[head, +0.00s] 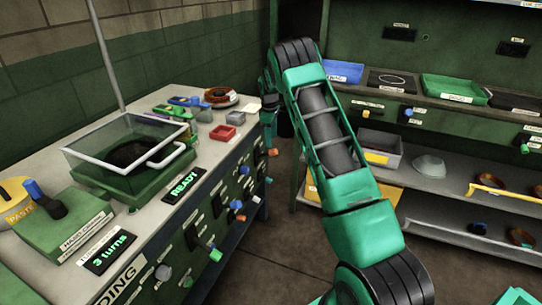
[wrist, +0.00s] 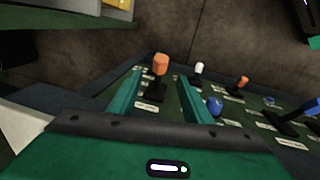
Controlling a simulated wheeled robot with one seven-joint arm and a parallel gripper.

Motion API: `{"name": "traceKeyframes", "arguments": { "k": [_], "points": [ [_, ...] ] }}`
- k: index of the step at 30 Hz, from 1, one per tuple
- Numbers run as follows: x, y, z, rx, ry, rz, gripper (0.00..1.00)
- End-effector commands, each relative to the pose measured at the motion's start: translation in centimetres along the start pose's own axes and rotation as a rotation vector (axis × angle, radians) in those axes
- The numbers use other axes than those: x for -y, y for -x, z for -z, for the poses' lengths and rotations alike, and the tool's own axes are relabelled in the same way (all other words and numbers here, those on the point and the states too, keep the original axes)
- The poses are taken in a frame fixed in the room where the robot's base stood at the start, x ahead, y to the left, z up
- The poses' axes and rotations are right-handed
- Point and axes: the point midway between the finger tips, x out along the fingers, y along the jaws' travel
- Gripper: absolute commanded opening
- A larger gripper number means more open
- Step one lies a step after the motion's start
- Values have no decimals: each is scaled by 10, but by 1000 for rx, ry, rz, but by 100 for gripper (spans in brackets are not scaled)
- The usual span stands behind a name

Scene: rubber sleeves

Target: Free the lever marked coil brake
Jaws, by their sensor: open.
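Several levers with coloured knobs stick out of the dark front panel (head: 205,222) of the left bench. Their labels are too small to read, so I cannot tell which is marked coil brake. My gripper (wrist: 158,92) is open and empty, with green fingers. In the wrist view, an orange-knobbed lever (wrist: 160,64) shows between and beyond the fingertips; contact is not visible. A white knob (wrist: 198,68), a smaller orange knob (wrist: 243,81) and a blue knob (wrist: 215,104) lie to its right. In the head view, my gripper is at the bench's far end, largely hidden.
The bench top holds a clear-lidded green box (head: 130,160), a red tray (head: 222,133), a "READY" display (head: 184,185) and a "3 turns" display (head: 109,252). Shelves with a blue tray (head: 343,71) and a green tray (head: 453,89) stand right. Floor (head: 285,235) between is clear.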

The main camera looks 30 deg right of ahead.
Motion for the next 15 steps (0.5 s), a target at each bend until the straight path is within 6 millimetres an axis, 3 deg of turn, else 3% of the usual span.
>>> {"name": "traceKeyframes", "arguments": {
  "k": [15],
  "points": [
    [0, -82, -2, 2, -3, 1, 45]
  ]
}}
